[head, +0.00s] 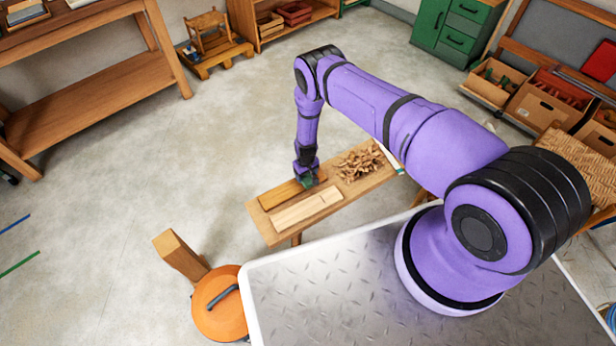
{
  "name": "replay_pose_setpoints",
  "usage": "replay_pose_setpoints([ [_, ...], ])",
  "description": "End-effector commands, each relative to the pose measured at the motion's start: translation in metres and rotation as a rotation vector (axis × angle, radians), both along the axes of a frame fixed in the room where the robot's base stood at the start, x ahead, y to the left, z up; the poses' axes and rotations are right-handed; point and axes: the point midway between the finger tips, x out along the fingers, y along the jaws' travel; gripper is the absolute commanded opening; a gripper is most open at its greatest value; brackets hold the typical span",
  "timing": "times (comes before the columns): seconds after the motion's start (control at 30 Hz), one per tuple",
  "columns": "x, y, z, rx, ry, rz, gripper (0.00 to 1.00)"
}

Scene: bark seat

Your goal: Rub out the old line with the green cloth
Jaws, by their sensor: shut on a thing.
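My gripper (306,176) is low over the small wooden bench (268,226), shut on the green cloth (308,181). Only a small bunched bit of the cloth shows beneath the fingers. The cloth is at the right end of a darker orange-brown board (284,195) on the bench and seems to touch it; I cannot tell for sure. A paler board (306,208) lies just in front. The old line cannot be made out at this size, and the gripper and cloth hide part of the darker board.
A heap of brown strips (360,164) lies right of the gripper on the bench. A white and green item (390,158) is at the bench's right end. An orange round object (219,303) and a wooden block (180,256) stand front left. The floor left is mostly clear.

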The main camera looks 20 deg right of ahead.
Motion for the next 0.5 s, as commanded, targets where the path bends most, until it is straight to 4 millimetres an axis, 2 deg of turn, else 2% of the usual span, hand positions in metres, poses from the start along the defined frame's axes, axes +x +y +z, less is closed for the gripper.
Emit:
replay_pose_setpoints([
  [0.23, 0.003, 0.001, 0.0, 0.0, 0.0, 0.0, 0.49],
  [0.5, -0.011, -0.003, -0.001, 0.0, 0.001, -0.001, 0.49],
])
